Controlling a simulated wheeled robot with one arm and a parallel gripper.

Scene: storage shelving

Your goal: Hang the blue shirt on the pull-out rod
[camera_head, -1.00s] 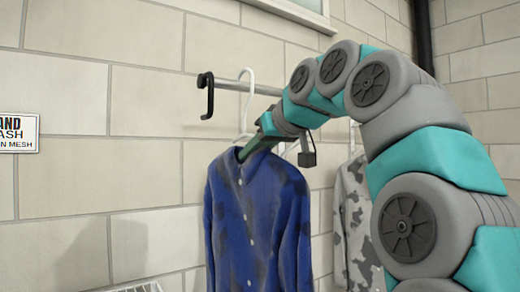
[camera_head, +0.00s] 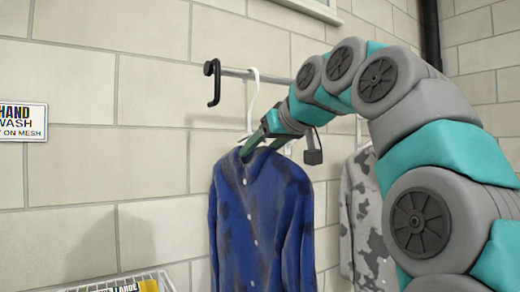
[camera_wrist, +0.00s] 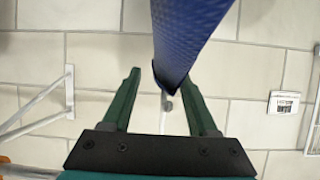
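The blue shirt (camera_head: 255,225), with dark patches, is on a white hanger (camera_head: 250,110). The hanger's hook loops over the metal rod (camera_head: 238,72), near its black end piece, and the shirt hangs upright below. My gripper (camera_head: 256,148) is at the shirt's collar, and its two green fingers are spread apart. In the wrist view, the open fingers (camera_wrist: 160,78) stand on either side of the shirt's narrow blue edge (camera_wrist: 185,35). The shirt hides part of the right finger. Whether a finger touches the shirt cannot be told.
A grey camouflage shirt (camera_head: 368,220) hangs to the right, partly behind my arm. A white wire basket (camera_head: 120,284) with a yellow label is at the bottom left. A hand-wash sign (camera_head: 22,122) is on the tiled wall. The space left of the blue shirt is clear.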

